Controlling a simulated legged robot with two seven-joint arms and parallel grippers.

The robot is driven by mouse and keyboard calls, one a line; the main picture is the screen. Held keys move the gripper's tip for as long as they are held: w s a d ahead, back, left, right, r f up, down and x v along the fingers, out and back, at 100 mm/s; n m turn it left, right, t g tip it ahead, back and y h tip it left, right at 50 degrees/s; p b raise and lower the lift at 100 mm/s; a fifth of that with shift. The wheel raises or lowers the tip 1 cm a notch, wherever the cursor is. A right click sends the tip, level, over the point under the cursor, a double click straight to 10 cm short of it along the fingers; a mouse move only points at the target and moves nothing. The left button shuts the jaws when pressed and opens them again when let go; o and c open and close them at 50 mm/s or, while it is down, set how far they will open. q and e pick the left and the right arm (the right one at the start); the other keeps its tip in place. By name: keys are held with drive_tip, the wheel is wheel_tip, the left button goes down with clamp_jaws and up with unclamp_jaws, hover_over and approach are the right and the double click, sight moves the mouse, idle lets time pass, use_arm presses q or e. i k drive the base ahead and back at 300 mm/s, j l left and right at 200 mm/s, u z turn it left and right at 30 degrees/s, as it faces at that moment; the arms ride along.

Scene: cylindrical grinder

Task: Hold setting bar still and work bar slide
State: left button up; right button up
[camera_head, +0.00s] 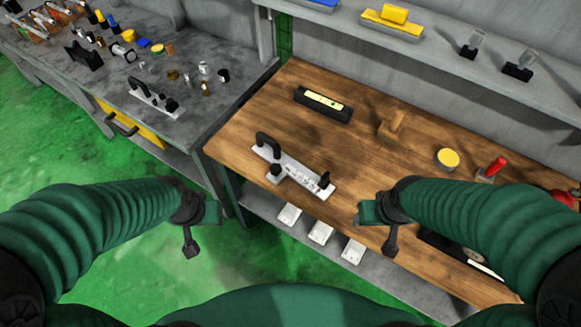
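A pale metal bar fixture (305,178) lies on the wooden bench, angled down to the right. It has a black arched handle at its left end, a black knob at its right end, and a short side piece with another black knob near its left half. I cannot tell which part is the setting bar and which is the work bar slide. My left gripper (194,238) hangs left of the bench, apart from the fixture. My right gripper (384,232) is right of the fixture, over the bench's front part, and not touching it. The finger gaps are unclear; no held object shows.
The wooden bench (240,137) also holds a black level-like block (323,104), a wooden piece (391,122), a yellow-topped round tin (447,159) and a red-handled tool (495,167). A grey bench (110,84) at left carries a similar bar (155,98). White blocks lie on the lower shelf.

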sight(324, 183)
drive_tip(key=i+j+z, duration=0.1)
drive_tip(key=j+z, duration=0.25)
drive_tip(key=j, duration=0.15)
drive_tip(key=i+j+z, duration=0.1)
drive_tip(key=j+z, duration=0.25)
drive_tip(key=j, duration=0.15)
drive_tip(key=j+z, duration=0.35)
drive_tip(key=j, duration=0.15)
drive_tip(key=l+z, duration=0.1)
drive_tip(key=j, duration=0.1)
drive_tip(key=k+u, duration=0.05)
